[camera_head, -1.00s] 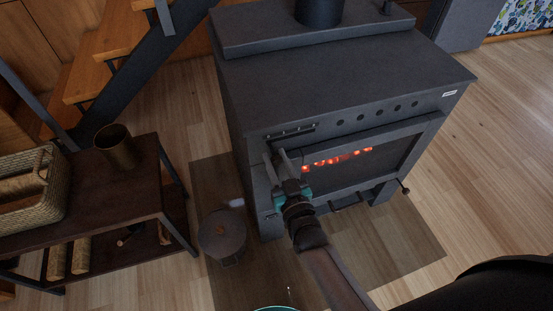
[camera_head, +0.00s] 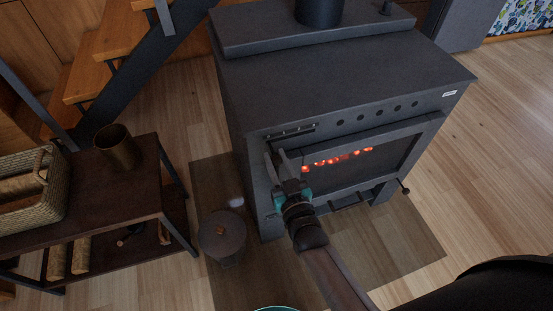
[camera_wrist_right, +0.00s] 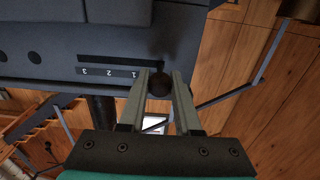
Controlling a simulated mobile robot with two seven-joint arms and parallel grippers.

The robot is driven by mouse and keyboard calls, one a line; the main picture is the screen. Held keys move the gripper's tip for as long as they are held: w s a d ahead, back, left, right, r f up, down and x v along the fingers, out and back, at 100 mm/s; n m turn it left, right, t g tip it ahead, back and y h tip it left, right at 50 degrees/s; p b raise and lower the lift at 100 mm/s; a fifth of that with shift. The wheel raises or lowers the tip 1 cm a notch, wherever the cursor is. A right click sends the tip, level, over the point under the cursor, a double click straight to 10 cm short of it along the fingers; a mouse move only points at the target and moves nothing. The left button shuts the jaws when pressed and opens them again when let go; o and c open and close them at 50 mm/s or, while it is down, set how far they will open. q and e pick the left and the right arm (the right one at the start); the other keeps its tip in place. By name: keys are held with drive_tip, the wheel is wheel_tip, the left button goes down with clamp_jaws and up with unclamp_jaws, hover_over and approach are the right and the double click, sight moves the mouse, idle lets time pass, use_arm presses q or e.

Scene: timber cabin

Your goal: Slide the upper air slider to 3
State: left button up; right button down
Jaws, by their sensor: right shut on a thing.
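The dark stove (camera_head: 335,75) stands in the middle of the head view, with the upper air slider's slot (camera_head: 290,130) at the left of its front. In the right wrist view the slot (camera_wrist_right: 108,59) has a number strip (camera_wrist_right: 108,73) beside it, reading 3, 2, 1 from left to right. The round dark slider knob (camera_wrist_right: 160,84) is at the right end, beyond the 1. My right gripper (camera_head: 275,157) has its fingers on both sides of the knob and is shut on it; it also shows in the wrist view (camera_wrist_right: 160,92). My left gripper is not in view.
The stove's glass door (camera_head: 385,157) shows glowing embers just right of my right gripper. A lidded pot (camera_head: 222,236) stands on the floor to the left. A dark shelf (camera_head: 110,200) with a basket (camera_head: 30,190) and a metal cup (camera_head: 117,148) is further left.

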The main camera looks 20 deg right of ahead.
idle(0.4)
drive_tip(key=shift+d, duration=0.35)
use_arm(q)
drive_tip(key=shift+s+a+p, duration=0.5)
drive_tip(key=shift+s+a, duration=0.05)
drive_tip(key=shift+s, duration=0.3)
use_arm(e)
drive_tip(key=d, duration=1.1)
drive_tip(key=shift+w+d, duration=0.2)
drive_tip(key=shift+d, duration=0.2)
drive_tip(key=c, duration=0.6)
unclamp_jaws()
drive_tip(key=shift+d, duration=0.1)
